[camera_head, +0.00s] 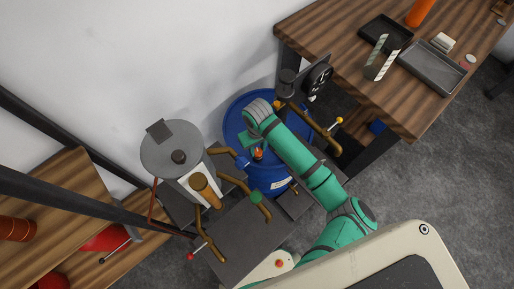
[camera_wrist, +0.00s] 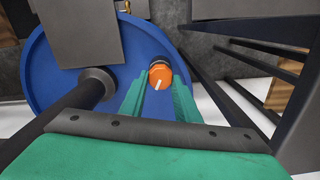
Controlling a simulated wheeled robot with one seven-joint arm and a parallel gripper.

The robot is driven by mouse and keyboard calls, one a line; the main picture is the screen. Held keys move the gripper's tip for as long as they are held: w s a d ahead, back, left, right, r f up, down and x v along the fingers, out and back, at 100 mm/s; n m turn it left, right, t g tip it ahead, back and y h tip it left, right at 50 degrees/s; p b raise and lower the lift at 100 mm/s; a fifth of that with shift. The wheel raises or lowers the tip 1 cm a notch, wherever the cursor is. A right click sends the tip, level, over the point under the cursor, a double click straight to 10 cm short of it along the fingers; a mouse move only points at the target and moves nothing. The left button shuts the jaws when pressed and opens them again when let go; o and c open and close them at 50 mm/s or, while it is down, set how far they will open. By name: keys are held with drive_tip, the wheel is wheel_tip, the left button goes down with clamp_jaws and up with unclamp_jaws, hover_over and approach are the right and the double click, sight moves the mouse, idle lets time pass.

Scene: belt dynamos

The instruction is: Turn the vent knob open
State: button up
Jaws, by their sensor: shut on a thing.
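The vent knob is an orange round knob with a white pointer line, in the middle of the wrist view (camera_wrist: 161,75). It also shows as a small orange spot in the head view (camera_head: 258,153). The white line slants from lower left to upper right in the wrist view. My gripper (camera_wrist: 159,88) has its green fingers on either side of the knob and is shut on it. It shows small in the head view (camera_head: 250,144), with the knob partly hidden by it. A blue round drum (camera_wrist: 50,75) lies behind the knob; it also shows in the head view (camera_head: 233,106).
A grey tank (camera_head: 178,138) with brown pipes and coloured valve handles stands left of my arm. A dark gauge (camera_head: 319,77) stands at the upper right. A wooden table (camera_head: 340,35) with dark trays is beyond. A dark pipe (camera_wrist: 92,88) passes close left of my fingers.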

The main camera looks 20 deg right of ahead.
sight(258, 151)
drive_tip(key=shift+m, duration=0.5)
drive_tip(key=o, duration=1)
drive_tip(key=shift+o, duration=0.2)
drive_tip(key=shift+r, duration=0.1)
wheel_tip(258, 151, up, 11)
drive_tip(key=shift+f, duration=0.2)
